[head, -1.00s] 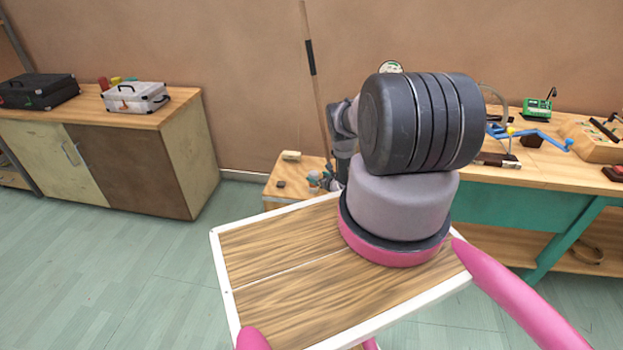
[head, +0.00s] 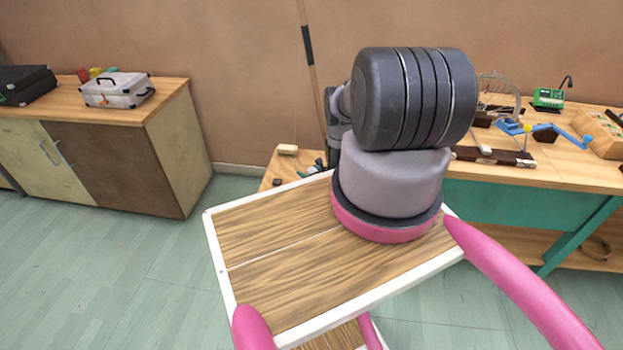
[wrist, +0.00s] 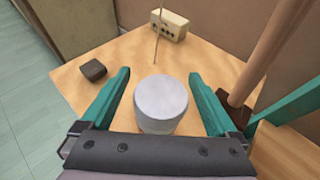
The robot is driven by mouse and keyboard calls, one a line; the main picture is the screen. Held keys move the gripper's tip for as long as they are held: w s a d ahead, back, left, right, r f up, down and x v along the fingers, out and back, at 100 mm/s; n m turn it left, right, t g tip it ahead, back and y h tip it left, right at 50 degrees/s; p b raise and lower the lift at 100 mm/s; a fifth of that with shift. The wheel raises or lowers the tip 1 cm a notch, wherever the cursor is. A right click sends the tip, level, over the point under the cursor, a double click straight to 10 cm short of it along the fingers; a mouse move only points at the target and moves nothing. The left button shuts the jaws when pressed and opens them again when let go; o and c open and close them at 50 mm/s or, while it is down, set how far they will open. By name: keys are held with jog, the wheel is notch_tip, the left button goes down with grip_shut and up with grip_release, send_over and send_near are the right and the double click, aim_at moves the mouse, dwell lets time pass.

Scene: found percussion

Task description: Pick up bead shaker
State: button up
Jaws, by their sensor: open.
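A pale grey-white upright cylinder, which looks like the bead shaker (wrist: 160,104), stands on a small wooden table (wrist: 75,60) in the wrist view. My gripper (wrist: 158,76) is open, with one teal finger on each side of the cylinder. Gaps show between both fingers and its sides, and nothing is gripped. In the head view my arm hides the cylinder, and only a small part of my gripper shows beside the arm.
A dark block (wrist: 93,70) lies left of my gripper, and a pale box with dark knobs (wrist: 169,24) stands beyond. A broom (wrist: 237,100) with a wooden handle is close to the right finger. A workbench (head: 500,175) with tools stands right; a cabinet (head: 120,165) with cases stands left.

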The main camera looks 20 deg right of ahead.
grip_shut()
jog(key=shift+r, duration=0.1)
